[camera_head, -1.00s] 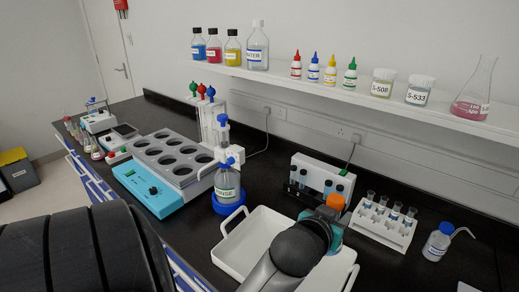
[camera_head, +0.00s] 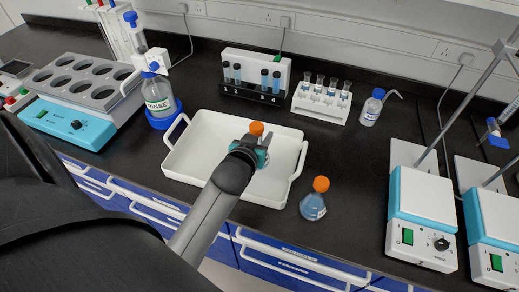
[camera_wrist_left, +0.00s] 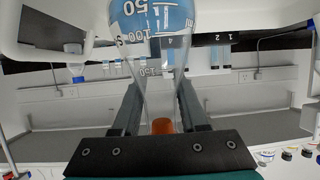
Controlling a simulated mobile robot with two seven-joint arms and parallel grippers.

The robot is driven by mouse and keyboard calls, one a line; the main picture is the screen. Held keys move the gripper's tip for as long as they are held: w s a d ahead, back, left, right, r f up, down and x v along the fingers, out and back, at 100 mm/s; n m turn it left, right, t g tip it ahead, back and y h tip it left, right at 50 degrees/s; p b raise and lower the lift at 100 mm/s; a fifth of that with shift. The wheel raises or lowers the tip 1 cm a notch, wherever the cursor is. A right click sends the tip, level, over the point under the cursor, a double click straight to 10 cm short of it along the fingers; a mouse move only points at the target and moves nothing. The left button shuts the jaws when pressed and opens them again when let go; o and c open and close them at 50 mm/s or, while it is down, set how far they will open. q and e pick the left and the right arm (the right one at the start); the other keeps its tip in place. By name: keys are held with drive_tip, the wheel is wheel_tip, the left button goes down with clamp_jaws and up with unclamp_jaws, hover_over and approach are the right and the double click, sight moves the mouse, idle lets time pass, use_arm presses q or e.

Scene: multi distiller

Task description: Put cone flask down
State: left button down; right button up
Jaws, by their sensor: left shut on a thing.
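My left gripper (camera_head: 258,152) is over the white tray in the head view. It is shut on a cone flask with an orange cap (camera_head: 256,128). In the left wrist view, which looks upside down, the two fingers (camera_wrist_left: 158,92) lie on either side of the flask's clear neck. The flask's graduated body with blue liquid (camera_wrist_left: 150,15) is at the top, and its orange cap (camera_wrist_left: 163,126) is near the gripper base. The wrist hides the flask's body in the head view; I cannot tell its height above the tray. My right gripper is not in view.
The white tray (camera_head: 200,120) looks otherwise empty. A second orange-capped flask (camera_head: 313,206) stands on the black bench right of it. Behind are a vial rack (camera_head: 255,72), a tube rack (camera_head: 322,100) and a wash bottle (camera_head: 371,108). The rinse bottle (camera_head: 158,98) stands left, stirrers (camera_head: 420,205) right.

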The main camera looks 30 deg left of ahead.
use_arm(q)
drive_tip(key=shift+f+b, duration=0.65)
drive_tip(key=shift+f, duration=1.7)
drive_tip(key=shift+f, duration=0.1)
drive_tip(key=shift+c, duration=2.2)
unclamp_jaws()
drive_tip(key=shift+f, duration=0.1)
drive_tip(key=shift+r, duration=0.25)
drive_tip(key=p+v, duration=0.1)
drive_tip(key=v, duration=1.1)
drive_tip(key=shift+p, duration=0.4)
drive_tip(key=shift+a+f, duration=0.1)
drive_tip(key=shift+f, duration=0.05)
